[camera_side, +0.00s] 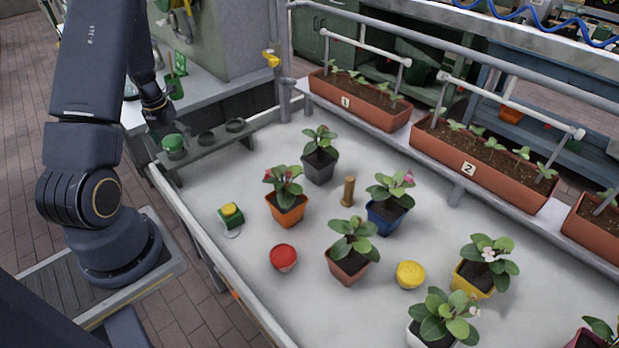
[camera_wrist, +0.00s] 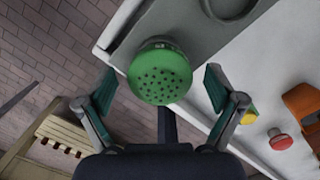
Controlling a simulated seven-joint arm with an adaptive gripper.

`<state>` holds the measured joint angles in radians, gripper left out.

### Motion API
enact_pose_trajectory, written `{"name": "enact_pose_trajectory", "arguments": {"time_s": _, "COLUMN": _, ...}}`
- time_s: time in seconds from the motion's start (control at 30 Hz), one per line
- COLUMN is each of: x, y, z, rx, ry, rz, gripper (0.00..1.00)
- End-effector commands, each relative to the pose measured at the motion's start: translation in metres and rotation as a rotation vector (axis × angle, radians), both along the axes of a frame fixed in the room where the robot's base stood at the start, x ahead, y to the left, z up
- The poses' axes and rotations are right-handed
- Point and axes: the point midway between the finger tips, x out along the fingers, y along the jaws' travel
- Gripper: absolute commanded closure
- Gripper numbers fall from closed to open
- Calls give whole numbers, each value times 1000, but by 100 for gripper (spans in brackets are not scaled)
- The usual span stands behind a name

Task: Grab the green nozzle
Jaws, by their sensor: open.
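The green nozzle (camera_wrist: 160,75) has a round green face with dark holes. In the wrist view it lies between the two open fingers of my gripper (camera_wrist: 158,90), apart from both. In the side view a green-topped round thing (camera_side: 174,143), which looks like the same nozzle, sits at the near left end of a low grey shelf (camera_side: 200,158). My arm reaches over that corner, but the fingers cannot be made out clearly in the side view.
Two dark round holders (camera_side: 207,138) sit along the shelf. Numbered planters (camera_side: 360,101) line the back rail.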

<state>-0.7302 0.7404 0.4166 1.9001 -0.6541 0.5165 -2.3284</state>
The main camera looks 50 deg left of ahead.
Motion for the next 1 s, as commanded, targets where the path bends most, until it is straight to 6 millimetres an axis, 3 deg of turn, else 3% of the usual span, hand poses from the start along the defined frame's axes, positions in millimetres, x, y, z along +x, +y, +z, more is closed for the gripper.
{"name": "enact_pose_trajectory", "arguments": {"time_s": 0.3, "x": 1, "y": 1, "z": -6, "rx": 1, "ry": -1, "rz": 0, "gripper": 9}}
{"name": "enact_pose_trajectory", "arguments": {"time_s": 0.9, "x": 1, "y": 1, "z": -6, "rx": 1, "ry": -1, "rz": 0, "gripper": 72}}
{"name": "enact_pose_trajectory", "arguments": {"time_s": 1.0, "x": 1, "y": 1, "z": -6, "rx": 1, "ry": -1, "rz": 0, "gripper": 72}}
